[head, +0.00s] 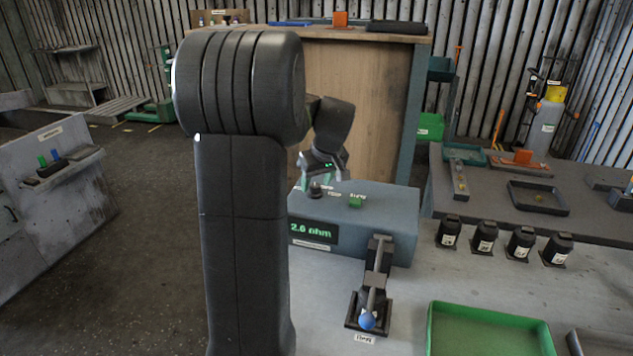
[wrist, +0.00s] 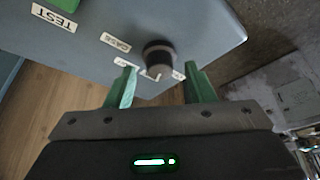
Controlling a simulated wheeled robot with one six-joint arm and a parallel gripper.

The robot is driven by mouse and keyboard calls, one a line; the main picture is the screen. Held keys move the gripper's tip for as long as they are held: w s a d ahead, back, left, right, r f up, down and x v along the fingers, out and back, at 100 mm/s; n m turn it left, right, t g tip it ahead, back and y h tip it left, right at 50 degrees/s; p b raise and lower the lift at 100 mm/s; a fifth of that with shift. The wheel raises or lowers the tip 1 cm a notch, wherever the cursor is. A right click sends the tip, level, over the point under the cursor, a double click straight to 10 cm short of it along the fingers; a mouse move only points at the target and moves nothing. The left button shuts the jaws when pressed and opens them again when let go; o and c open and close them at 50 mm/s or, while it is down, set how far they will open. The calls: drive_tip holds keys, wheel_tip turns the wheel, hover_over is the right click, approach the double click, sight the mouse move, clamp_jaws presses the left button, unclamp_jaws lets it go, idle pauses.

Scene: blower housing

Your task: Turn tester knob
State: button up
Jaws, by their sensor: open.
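The tester (head: 385,222) is a grey-blue box on the bench with a lit display (head: 313,231) reading 2.6 ohm. Its dark round knob (head: 315,190) stands on the top face at the left, and it also shows in the wrist view (wrist: 158,58). A green button (head: 355,202) sits to the right of the knob. My gripper (head: 322,178) is just above the knob. In the wrist view my gripper (wrist: 160,85) is open, with its green fingers apart and the knob showing between and beyond their tips. Contact with the knob cannot be told.
A lever fixture with a blue ball handle (head: 367,321) stands in front of the tester. Several black labelled pots (head: 484,237) stand to the right. A green tray (head: 488,335) lies at the front right. A wooden-sided cabinet (head: 365,95) rises behind the tester.

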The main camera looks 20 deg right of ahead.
drive_tip(key=shift+w+f, duration=0.15)
drive_tip(key=shift+f, duration=0.2)
drive_tip(key=shift+c, duration=0.4)
drive_tip(key=c, duration=0.9)
drive_tip(key=m, duration=0.1)
drive_tip(key=m+h, duration=0.1)
drive_tip(key=m, duration=0.1)
drive_tip(key=m+h, duration=0.1)
drive_tip(key=m, duration=0.1)
drive_tip(key=shift+a, duration=0.25)
drive_tip(key=shift+w+m+g+h+b, duration=0.1)
drive_tip(key=shift+m+g+h+b, duration=0.35)
drive_tip(key=shift+m, duration=1.45)
